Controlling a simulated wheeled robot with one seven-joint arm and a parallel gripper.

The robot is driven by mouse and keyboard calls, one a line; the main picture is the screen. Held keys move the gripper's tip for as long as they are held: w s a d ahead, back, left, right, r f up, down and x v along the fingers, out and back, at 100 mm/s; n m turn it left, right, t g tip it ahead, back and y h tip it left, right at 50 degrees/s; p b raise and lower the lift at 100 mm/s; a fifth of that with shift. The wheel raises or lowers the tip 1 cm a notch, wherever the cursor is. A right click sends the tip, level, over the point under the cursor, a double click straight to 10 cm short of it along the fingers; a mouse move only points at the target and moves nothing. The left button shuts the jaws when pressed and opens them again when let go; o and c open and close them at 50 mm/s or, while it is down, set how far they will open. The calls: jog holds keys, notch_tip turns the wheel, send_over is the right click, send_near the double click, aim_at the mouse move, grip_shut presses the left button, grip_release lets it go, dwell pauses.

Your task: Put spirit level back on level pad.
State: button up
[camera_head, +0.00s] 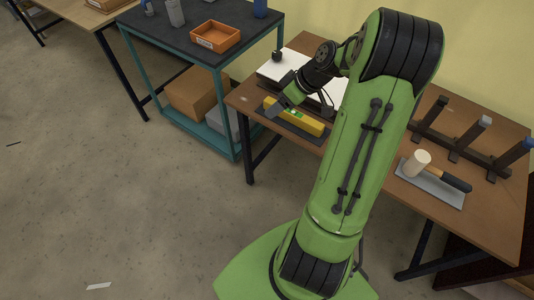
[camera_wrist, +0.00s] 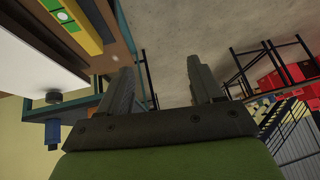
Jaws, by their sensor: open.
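My gripper (camera_head: 275,98) is near the level's left end and appears above the bench. In the wrist view my gripper (camera_wrist: 160,88) has its fingers spread, with nothing between them. The level is outside the fingers, to their left.
A white lightbox panel (camera_head: 274,70) lies behind the level. A mallet (camera_head: 417,163) lies on a grey pad right of my arm, before a dark rack (camera_head: 455,142). A teal cart (camera_head: 181,40) with an orange tray (camera_head: 216,37) stands left.

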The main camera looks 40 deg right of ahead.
jog(key=s+a+r+g+h, duration=0.1)
jog(key=s+a+r+h, duration=0.15)
jog(key=a+r, duration=0.6)
jog(key=s+a+r+m, duration=0.2)
jog(key=s+a, duration=0.3)
jog(key=s, duration=0.3)
jog(key=s+a+r+m+t+h, duration=0.1)
jog(key=s+a+r+m, duration=0.1)
jog(key=s+a, duration=0.4)
jog(key=s, duration=0.3)
jog(key=shift+s+m, duration=0.25)
jog(key=shift+m, duration=0.15)
jog(key=shift+r, duration=0.1)
notch_tip(320, 180, up, 4)
jog(key=p, duration=0.4)
